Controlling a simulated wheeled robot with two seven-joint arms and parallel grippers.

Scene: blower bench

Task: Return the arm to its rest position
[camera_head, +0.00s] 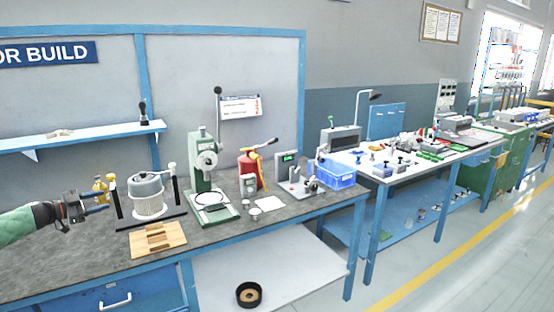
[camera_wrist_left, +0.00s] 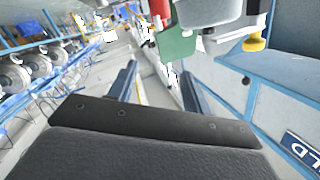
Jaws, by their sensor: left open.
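My left gripper (camera_head: 96,204) is at the left of the head view, above the grey bench top. Its two fingers also show apart, with nothing between them, in the left wrist view (camera_wrist_left: 160,85). The gripper is beside a motor or blower housing (camera_head: 149,194) that stands in a black-based fixture with upright posts. A yellow object (camera_head: 102,187) shows close behind the fingers; I cannot tell whether they touch. My right gripper is not in view.
A wooden block (camera_head: 158,239) lies at the bench front. A green press (camera_head: 208,170), a red bottle-like device (camera_head: 252,168) and a blue bin (camera_head: 336,173) stand further right. A shelf (camera_head: 80,136) runs behind. The bench's front left is clear.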

